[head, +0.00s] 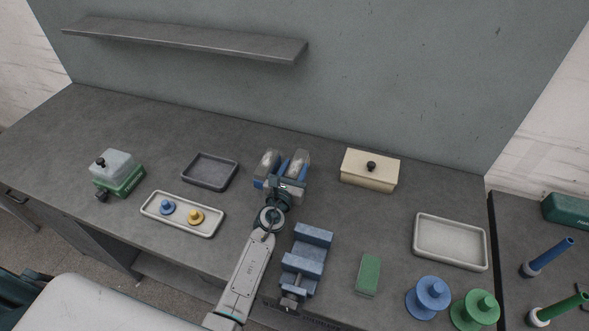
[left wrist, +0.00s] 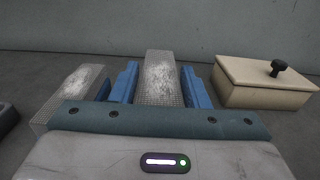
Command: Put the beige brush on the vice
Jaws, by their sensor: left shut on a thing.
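The blue vice (head: 305,262) stands near the table's front edge, with nothing seen on it. One mesh block (head: 268,163) is at the left, and the other (head: 299,162) at the right. In the left wrist view, the right mesh block (left wrist: 160,80) stands straight ahead between blue uprights. I cannot pick out the beige brush. My right gripper is not in view.
A beige lidded box (head: 369,172) stands right of the gripper. A green block (head: 368,276) and blue and green spools (head: 430,297) lie right of the vice. A pale tray (head: 450,243) is empty. A dark tray (head: 210,171) and a pale tray with two small knobbed pieces (head: 150,210) are left.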

